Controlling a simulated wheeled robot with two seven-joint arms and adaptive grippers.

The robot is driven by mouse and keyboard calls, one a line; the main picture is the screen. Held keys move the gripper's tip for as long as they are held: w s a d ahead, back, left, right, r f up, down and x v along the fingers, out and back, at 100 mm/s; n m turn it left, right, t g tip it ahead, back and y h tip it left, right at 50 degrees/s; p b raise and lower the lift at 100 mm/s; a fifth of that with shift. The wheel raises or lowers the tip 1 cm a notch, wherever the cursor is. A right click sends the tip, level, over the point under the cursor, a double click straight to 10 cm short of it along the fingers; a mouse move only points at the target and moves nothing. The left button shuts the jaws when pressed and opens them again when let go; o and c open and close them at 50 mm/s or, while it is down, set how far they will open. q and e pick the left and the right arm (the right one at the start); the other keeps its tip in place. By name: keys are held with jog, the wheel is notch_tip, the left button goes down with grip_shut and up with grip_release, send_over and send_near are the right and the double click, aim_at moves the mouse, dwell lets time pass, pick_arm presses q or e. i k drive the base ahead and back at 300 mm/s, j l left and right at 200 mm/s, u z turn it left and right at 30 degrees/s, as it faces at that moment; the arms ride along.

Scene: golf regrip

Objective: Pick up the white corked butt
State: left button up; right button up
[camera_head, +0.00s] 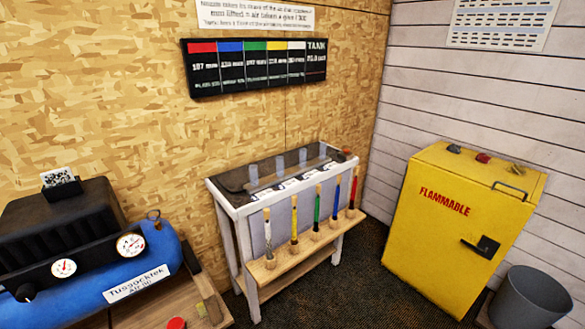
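The white corked butt (267,236) stands nearly upright at the left end of a row of coloured butts on a wooden ledge (319,248). The ledge runs along the front of a white-framed bench (224,235). A cork-coloured piece shows at its lower end. To its right stand the yellow butt (294,220), green butt (317,208), blue butt (337,202) and red butt (353,192). Neither of my grippers is in view.
A blue compressor tank (160,255) with gauges stands at the left, beside a wooden surface with a red cap (176,323). A yellow flammables cabinet (440,230) and grey bin (532,297) stand at the right. Dark floor between bench and cabinet is clear.

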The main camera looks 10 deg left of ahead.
aim_at(266, 210)
jog(key=i+l+u, duration=0.35)
jog(key=l, duration=0.2)
jog(key=i+l+u, duration=0.15)
jog(key=l, duration=0.2)
jog(key=i+l+u, duration=0.15)
jog(key=l, duration=0.15)
